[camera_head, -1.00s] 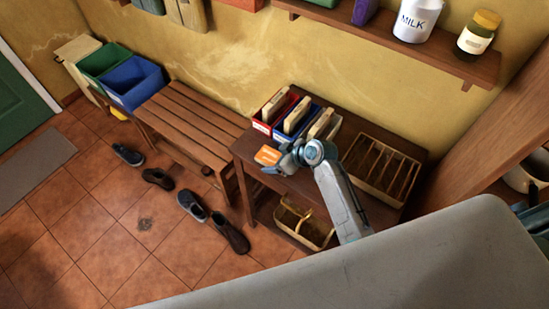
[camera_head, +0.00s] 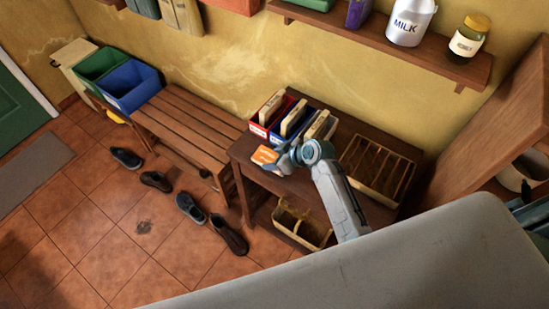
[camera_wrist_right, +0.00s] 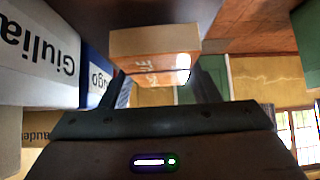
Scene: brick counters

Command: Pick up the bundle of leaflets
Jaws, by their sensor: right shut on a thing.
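The bundle of leaflets (camera_head: 264,155) is a small orange and white block at the front left of the dark wooden side table (camera_head: 248,147). My right gripper (camera_head: 276,161) is at the bundle and hides part of it. In the right wrist view the bundle (camera_wrist_right: 155,45) has a pale side and an orange face, and sits between the two fingers (camera_wrist_right: 165,82), which are shut on it. I cannot tell whether it still touches the tabletop. My left gripper is not in view.
Red, blue and white name-labelled boxes (camera_head: 269,118) stand behind the bundle. A divided wooden tray (camera_head: 352,150) is to the right, a basket (camera_head: 283,216) on the lower shelf. A slatted bench (camera_head: 190,120) adjoins on the left. Shoes (camera_head: 190,207) lie on the tiled floor.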

